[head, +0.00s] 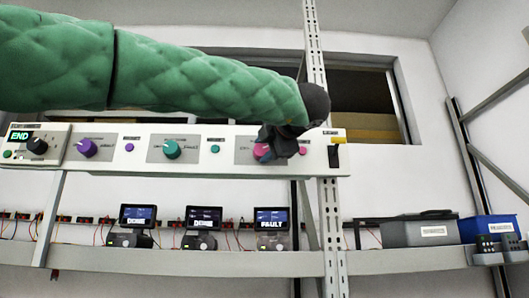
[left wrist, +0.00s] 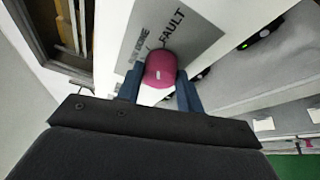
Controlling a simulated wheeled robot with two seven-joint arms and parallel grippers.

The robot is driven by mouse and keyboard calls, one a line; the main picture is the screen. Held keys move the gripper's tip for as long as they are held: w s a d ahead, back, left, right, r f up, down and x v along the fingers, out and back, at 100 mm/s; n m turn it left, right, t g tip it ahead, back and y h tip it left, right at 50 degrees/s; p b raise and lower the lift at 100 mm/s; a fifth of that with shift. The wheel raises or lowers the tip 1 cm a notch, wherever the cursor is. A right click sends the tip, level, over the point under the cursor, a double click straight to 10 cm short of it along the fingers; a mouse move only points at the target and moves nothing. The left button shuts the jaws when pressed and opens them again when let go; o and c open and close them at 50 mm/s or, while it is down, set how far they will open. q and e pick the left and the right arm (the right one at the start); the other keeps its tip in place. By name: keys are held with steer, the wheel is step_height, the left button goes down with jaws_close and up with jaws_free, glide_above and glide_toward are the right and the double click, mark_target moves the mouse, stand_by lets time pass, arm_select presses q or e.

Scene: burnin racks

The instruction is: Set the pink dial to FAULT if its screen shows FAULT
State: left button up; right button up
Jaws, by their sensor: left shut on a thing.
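The pink dial (left wrist: 160,71) sits on a grey plate (left wrist: 150,32) lettered DONE and FAULT. My left gripper (left wrist: 161,90) has its two blue fingers on either side of the dial and is shut on it. A short white mark shows on the dial; which label it points to I cannot tell. The screen (head: 271,219) below the pink dial reads FAULT. My right gripper is not in view.
Two other screens (head: 204,217) (head: 137,215) read DONE. A rack post (head: 328,220) stands just right of the gripper. Grey (head: 418,231) and blue (head: 488,228) bins sit right.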

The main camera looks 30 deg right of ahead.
arm_select(q)
steer(key=shift+m, duration=0.4)
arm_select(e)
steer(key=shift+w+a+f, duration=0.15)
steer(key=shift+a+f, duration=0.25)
arm_select(q)
steer(key=o, duration=1)
steer(key=shift+d, duration=0.1)
steer(key=shift+s, duration=0.1)
steer(key=shift+s+f+b, duration=0.1)
steer(key=shift+s+b, duration=0.2)
steer(key=shift+b, duration=0.1)
steer(key=s, duration=0.2)
steer(key=s+a+b, duration=0.1)
steer(key=s, duration=0.1)
steer(key=s+b, duration=0.1)
steer(key=s, duration=0.2)
steer(key=shift+a+r, duration=0.15)
steer(key=shift+r, duration=0.05)
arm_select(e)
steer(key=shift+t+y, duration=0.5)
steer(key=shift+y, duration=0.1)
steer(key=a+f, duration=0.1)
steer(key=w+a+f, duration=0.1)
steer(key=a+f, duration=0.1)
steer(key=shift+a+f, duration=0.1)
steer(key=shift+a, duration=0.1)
